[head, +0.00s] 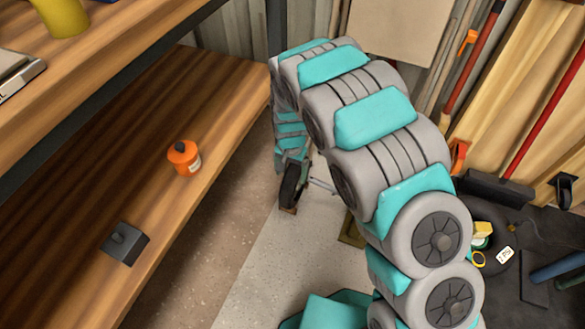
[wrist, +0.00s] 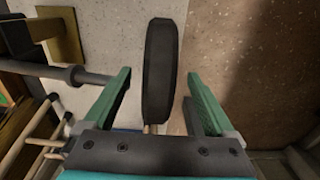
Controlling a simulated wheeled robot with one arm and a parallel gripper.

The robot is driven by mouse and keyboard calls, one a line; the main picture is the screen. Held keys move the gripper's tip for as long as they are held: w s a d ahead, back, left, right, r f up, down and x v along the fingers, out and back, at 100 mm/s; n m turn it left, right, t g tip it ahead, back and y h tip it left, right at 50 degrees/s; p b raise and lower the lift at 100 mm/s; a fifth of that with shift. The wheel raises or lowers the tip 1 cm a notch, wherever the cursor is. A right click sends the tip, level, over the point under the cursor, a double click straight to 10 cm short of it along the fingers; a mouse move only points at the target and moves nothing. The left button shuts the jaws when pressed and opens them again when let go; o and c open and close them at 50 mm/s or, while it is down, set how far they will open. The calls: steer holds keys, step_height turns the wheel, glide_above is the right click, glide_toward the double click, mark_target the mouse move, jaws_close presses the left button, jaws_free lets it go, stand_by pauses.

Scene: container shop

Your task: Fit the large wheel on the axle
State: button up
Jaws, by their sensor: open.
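The large black wheel (wrist: 160,65) stands edge-on between the fingers of my gripper (wrist: 158,75) in the wrist view. The gripper is open, with a gap on each side of the wheel. In the head view the dark wheel (head: 290,186) shows upright just below the end of my arm; my fingertips are not clear there. A grey rod with a thicker collar (wrist: 77,76), probably the axle, comes in from the left in the wrist view. It ends near my left finger, apart from the wheel.
A yellowish bracket (wrist: 60,30) stands at upper left in the wrist view, with pale thin bars (wrist: 40,140) below it. In the head view a wooden shelf (head: 95,190) holds an orange canister (head: 184,158) and a dark block (head: 125,243). Tools lean at the right.

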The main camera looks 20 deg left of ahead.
step_height(320, 180, down, 8)
steer(key=shift+r+b, duration=0.15)
steer(key=shift+b, duration=0.3)
jaws_close()
stand_by(0.7)
stand_by(0.3)
